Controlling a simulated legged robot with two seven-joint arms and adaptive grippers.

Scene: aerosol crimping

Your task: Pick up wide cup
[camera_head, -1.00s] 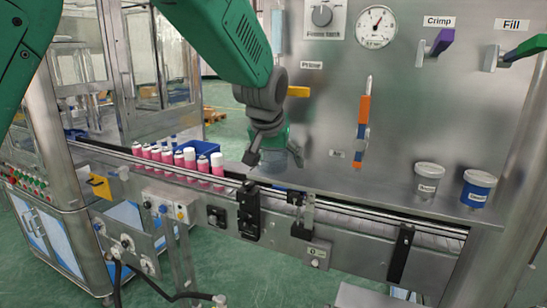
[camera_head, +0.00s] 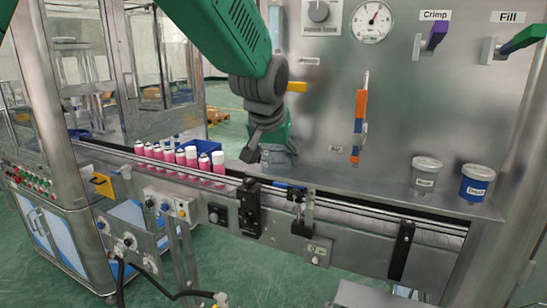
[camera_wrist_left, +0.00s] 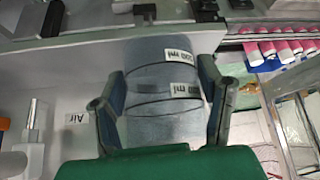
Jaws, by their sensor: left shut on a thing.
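The wide cup (camera_wrist_left: 160,115) is a clear grey, see-through cup with white "ml" labels, seen in the left wrist view between my left gripper's fingers. My left gripper (camera_wrist_left: 160,72) is shut on it, one finger against each side. In the head view my left gripper (camera_head: 265,148) reaches down to the steel ledge behind the conveyor, and the cup (camera_head: 282,158) is mostly hidden by it. I cannot tell whether the cup touches the ledge. My right gripper is not in view.
Several pink cans with white tops (camera_head: 190,157) line the conveyor to the left, with a blue bin (camera_head: 207,147) behind them. A grey-white jar (camera_head: 426,177) and a blue jar (camera_head: 476,184) stand on the ledge at right. An orange-and-blue air tool (camera_head: 359,125) hangs on the panel.

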